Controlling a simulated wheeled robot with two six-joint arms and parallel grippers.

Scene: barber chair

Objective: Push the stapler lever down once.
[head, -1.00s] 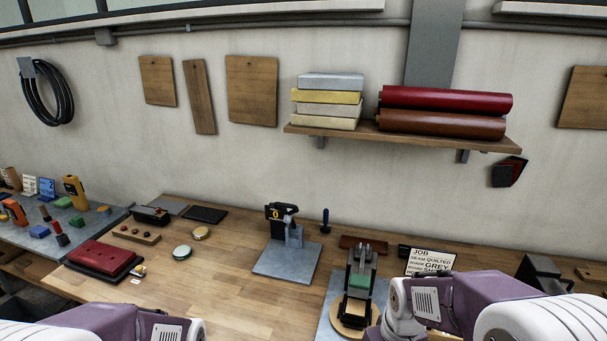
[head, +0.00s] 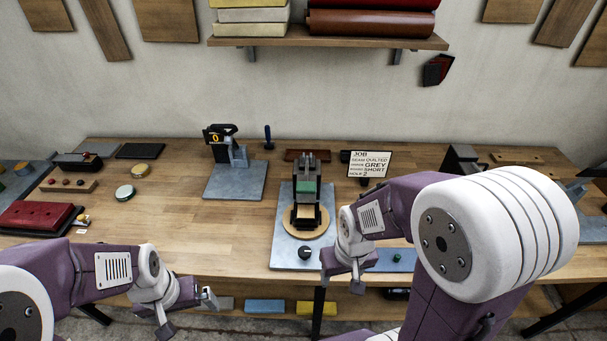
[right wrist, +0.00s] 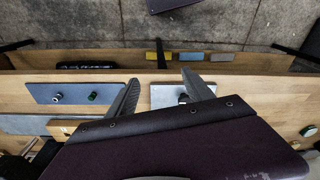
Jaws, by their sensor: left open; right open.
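A black-headed bench device with a yellow "0" counter (head: 219,134) stands upright on a grey plate (head: 233,190) at the back, left of centre. It looks like the stapler; its lever is too small to make out surely. My left gripper (head: 188,313) is open and empty, low in front of the table's front edge and well short of the device. My right gripper (head: 343,280) is open and empty near the front edge, right of centre. Its two spread fingers also show in the right wrist view (right wrist: 161,92), with nothing between them.
A black and grey press (head: 306,185) stands on a plate with a black knob (head: 305,252), beside my right gripper. A job card (head: 370,164) stands behind. A red case (head: 35,216) lies far left.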

